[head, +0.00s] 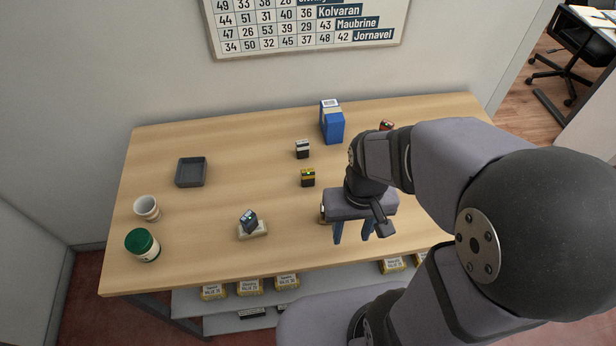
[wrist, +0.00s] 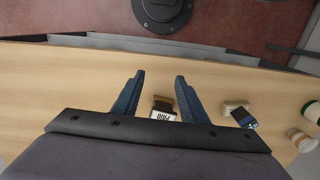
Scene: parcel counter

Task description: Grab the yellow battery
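In the wrist view my gripper (wrist: 159,76) is open. A small dark block with a white "PAID" label (wrist: 163,115) shows between the fingers, below them.
A similar white-and-black block (head: 302,149) stands behind the battery, with a blue box (head: 332,126) to its right.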

